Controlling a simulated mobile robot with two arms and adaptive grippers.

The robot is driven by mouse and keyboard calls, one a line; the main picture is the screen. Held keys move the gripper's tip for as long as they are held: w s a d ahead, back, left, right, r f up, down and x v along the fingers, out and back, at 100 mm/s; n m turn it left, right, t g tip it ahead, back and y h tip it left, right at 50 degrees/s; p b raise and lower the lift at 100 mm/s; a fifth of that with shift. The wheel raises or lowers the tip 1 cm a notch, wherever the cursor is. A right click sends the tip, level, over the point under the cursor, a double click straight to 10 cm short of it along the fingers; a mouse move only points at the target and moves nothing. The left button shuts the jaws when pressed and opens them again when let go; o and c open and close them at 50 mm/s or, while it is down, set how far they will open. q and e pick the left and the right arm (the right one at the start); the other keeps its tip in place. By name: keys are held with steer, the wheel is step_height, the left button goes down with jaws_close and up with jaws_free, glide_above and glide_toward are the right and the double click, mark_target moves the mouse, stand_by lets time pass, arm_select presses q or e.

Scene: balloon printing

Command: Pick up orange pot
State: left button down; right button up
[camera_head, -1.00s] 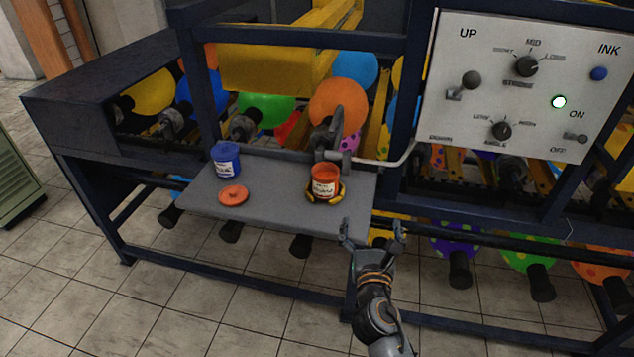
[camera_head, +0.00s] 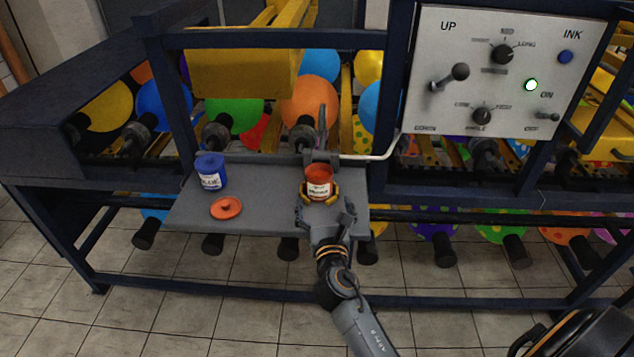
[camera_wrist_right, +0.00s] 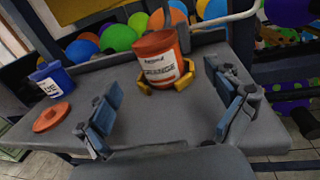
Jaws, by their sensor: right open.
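The orange pot (camera_head: 319,180), open at the top with a white label, stands in a yellow holder (camera_head: 309,195) on the grey shelf (camera_head: 256,222). In the right wrist view the orange pot (camera_wrist_right: 160,62) sits in its yellow holder beyond my fingers. My right gripper (camera_head: 326,218) is open and empty, just in front of the pot. Its two fingers (camera_wrist_right: 168,122) are spread wide in the wrist view, with the pot ahead between them and apart from them. My left gripper is not in view.
A blue pot (camera_head: 211,172) stands at the shelf's left, with an orange lid (camera_head: 226,208) lying before it. A metal clamp (camera_head: 317,145) rises behind the orange pot. The control panel (camera_head: 505,75) hangs at right. Balloons fill the machine behind.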

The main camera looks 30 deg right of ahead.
glide_toward(318, 171)
steer(key=shift+x, duration=0.9)
steer(key=x, duration=0.5)
steer(key=shift+w+f, duration=0.1)
steer(key=shift+w, duration=0.15)
steer(key=shift+s, duration=0.15)
steer(key=c, duration=1.5)
